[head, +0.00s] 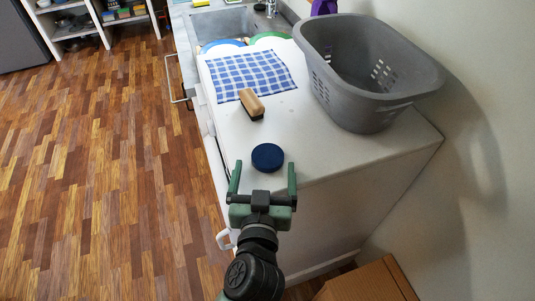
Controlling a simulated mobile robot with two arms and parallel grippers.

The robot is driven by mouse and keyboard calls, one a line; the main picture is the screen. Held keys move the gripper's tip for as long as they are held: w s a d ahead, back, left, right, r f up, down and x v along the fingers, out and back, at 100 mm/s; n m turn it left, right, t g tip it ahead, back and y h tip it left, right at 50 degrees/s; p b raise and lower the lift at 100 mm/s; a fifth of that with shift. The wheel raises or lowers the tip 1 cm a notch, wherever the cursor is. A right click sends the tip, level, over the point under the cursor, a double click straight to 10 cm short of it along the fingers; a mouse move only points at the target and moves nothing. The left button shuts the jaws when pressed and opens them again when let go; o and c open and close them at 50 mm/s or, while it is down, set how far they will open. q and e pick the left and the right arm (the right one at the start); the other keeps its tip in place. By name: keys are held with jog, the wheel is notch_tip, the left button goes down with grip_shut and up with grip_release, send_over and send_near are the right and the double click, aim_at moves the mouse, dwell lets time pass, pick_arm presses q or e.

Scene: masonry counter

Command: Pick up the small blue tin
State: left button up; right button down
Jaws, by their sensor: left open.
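The small blue tin (267,157) is round, dark blue and low. It sits on the white counter top near the front edge, in the head view. My left gripper (263,178) is open, with its two green fingers pointing toward the tin. The fingertips reach to about the near side of the tin, one to its left and one to its right. Whether they touch it or are above the counter level, I cannot tell. My right gripper does not show.
A wooden brush (251,102) lies behind the tin, near a blue checked cloth (248,75). A large grey basket (372,82) stands at the right by the wall. A sink (222,22) is at the back. A cardboard box (368,284) is on the floor at lower right.

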aim_at(267, 159)
pick_arm(q)
jog(key=w, duration=0.1)
jog(key=w+d, duration=0.1)
jog(key=w, duration=0.1)
jog(key=shift+w+f, duration=0.2)
jog(key=shift+a, duration=0.15)
jog(key=c, duration=1.6)
jog(key=shift+c, duration=0.9)
jog(key=shift+r, duration=0.15)
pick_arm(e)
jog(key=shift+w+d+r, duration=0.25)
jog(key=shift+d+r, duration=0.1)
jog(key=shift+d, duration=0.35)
